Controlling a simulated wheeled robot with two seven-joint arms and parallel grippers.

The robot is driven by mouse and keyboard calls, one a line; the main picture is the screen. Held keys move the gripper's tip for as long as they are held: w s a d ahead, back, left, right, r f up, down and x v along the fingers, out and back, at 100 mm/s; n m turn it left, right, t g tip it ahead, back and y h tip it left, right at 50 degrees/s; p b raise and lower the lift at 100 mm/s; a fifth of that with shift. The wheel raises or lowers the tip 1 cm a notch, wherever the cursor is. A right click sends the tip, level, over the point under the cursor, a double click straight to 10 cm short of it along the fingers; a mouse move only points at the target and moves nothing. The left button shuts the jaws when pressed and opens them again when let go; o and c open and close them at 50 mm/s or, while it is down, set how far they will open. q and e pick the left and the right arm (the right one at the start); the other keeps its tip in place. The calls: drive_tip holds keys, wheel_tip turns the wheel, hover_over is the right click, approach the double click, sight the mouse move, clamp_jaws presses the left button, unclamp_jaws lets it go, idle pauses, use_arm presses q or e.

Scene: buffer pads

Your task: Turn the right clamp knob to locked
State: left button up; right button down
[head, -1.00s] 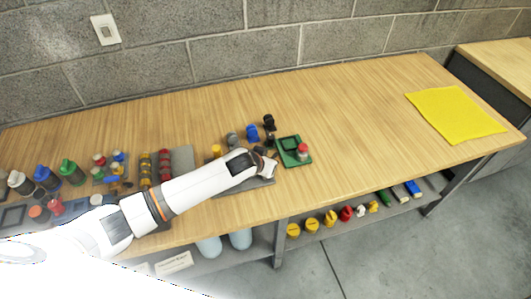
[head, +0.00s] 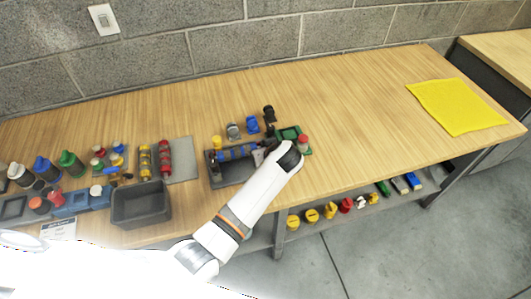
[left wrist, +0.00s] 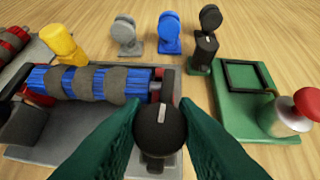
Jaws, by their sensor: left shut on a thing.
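The right clamp knob (left wrist: 158,132) is a round black knob with a short pale mark, which is nearly upright in the left wrist view. My left gripper (left wrist: 160,130) is shut on it, with a green finger on each side. The knob stands at the right end of a grey fixture (left wrist: 70,152) holding a blue roller with grey bands (left wrist: 95,82). In the head view the fixture (head: 228,180) and roller (head: 236,152) show beside my left gripper (head: 266,152); my wrist hides the knob there. My right gripper is not in view.
A green tray (left wrist: 242,108) with a red-and-white knob (left wrist: 298,112) stands close right of the fixture. A yellow knob (left wrist: 62,44) is at its back left. Grey, blue and black clamps stand behind. A dark bin (head: 140,207) is left; the bench's right side is clear up to a yellow cloth (head: 455,107).

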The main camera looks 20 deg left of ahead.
use_arm(q)
drive_tip(key=shift+r+n+g+y, duration=0.1)
drive_tip(key=shift+n+g+y, duration=0.2)
drive_tip(key=shift+n, duration=0.3)
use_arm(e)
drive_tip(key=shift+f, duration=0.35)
use_arm(q)
drive_tip(key=o, duration=1)
